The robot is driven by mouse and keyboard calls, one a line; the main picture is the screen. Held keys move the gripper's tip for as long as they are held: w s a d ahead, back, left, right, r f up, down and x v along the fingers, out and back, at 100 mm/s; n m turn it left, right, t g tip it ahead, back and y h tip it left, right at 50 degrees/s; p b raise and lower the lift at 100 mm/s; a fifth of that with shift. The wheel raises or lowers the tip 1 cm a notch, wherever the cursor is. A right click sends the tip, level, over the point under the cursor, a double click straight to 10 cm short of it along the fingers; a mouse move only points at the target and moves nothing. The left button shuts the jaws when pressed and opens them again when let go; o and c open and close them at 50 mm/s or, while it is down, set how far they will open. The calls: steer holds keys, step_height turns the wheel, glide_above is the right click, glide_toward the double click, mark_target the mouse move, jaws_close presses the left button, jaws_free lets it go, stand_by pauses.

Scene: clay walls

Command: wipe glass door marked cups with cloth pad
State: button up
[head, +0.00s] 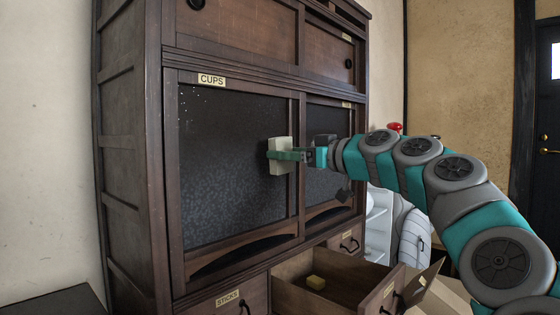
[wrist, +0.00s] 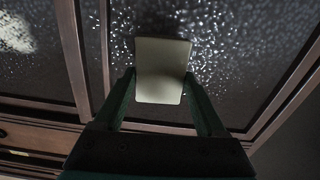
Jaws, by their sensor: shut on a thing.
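The door marked CUPS (head: 235,165) is a dark textured glass panel in a brown wooden frame, at the left of the cabinet in the head view. A few small pale specks show near its upper left corner. My gripper (head: 285,155) is shut on a pale cloth pad (head: 274,160) in front of the right part of this glass. The pad (wrist: 162,70) also shows between the two fingers in the wrist view, face on, over speckled glass. I cannot tell whether the pad touches the glass.
A second glass door (head: 327,130) stands to the right. A drawer marked STICKS (head: 228,298) is at lower left. A cardboard box (head: 440,295) and white shelf (head: 378,225) are at right.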

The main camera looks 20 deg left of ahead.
steer(key=shift+b+v, duration=0.3)
steer(key=shift+v, duration=0.55)
steer(key=shift+d, duration=0.15)
steer(key=shift+b+v, duration=0.85)
steer(key=shift+v, duration=0.55)
